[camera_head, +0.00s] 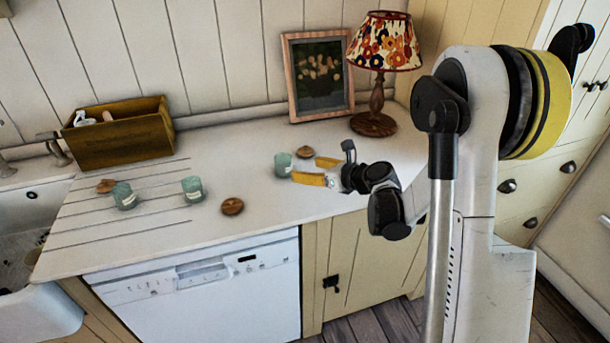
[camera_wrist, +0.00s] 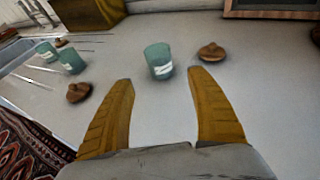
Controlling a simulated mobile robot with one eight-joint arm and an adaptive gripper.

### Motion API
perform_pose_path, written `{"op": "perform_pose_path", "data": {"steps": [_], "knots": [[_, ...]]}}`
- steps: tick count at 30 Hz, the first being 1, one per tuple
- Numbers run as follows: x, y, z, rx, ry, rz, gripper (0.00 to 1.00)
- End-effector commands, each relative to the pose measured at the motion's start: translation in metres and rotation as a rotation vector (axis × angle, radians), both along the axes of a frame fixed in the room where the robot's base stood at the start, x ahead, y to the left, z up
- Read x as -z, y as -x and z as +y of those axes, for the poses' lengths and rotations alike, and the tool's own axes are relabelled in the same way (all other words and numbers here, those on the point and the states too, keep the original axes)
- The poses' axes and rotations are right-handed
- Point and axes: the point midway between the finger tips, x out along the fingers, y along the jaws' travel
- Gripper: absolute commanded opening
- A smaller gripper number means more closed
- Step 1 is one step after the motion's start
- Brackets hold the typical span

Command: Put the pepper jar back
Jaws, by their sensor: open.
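Three small teal jars with pale labels stand on the white counter; I cannot tell which is the pepper jar. One jar (camera_head: 284,164) is just ahead of my gripper (camera_head: 320,170), and it also shows in the wrist view (camera_wrist: 158,62), beyond and between the two yellow fingers. My gripper (camera_wrist: 161,108) is open and empty. Two other jars (camera_head: 193,189) (camera_head: 124,196) stand farther left. Round wooden lids (camera_head: 232,206) (camera_head: 305,152) (camera_head: 106,186) lie apart on the counter, one near each jar. The jar ahead of my gripper appears uncovered.
A wooden box (camera_head: 118,134) stands at the back left, near the sink (camera_head: 30,240). A framed picture (camera_head: 318,75) and a lamp (camera_head: 374,122) with a flowered shade stand at the back right. The counter (camera_head: 250,135) is clear between the box and the picture.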

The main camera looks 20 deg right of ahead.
Motion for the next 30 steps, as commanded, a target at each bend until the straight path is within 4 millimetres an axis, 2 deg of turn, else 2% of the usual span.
{"op": "perform_pose_path", "data": {"steps": [2, 4, 7, 9, 10, 12, 13, 16, 19, 21, 25, 26, 27, 30], "knots": [[-0.025, -0.001, 0.002, 0.04, -0.065, -0.024, 0.67], [-0.067, -0.004, 0.005, 0.118, -0.199, -0.065, 0.67], [-0.148, -0.003, -0.001, 0.291, -0.514, -0.13, 0.67], [-0.198, 0.009, -0.013, 0.436, -0.792, -0.155, 0.67], [-0.215, 0.016, -0.02, 0.498, -0.918, -0.156, 0.67], [-0.24, 0.039, -0.037, 0.647, -1.206, -0.144, 0.67], [-0.245, 0.05, -0.045, 0.714, -1.33, -0.131, 0.67], [-0.238, 0.096, -0.06, 0.943, -1.732, -0.049, 0.67], [-0.201, 0.151, -0.056, 1.205, -2.097, 0.086, 0.67], [-0.168, 0.192, -0.04, 1.399, -2.303, 0.203, 0.67], [-0.116, 0.261, 0.003, 1.74, -2.541, 0.421, 0.67], [-0.107, 0.274, 0.012, -1.768, 2.513, -0.452, 0.67], [-0.098, 0.29, 0.024, -1.758, 2.42, -0.479, 0.67], [-0.084, 0.314, 0.044, -1.744, 2.27, -0.516, 0.67]]}}
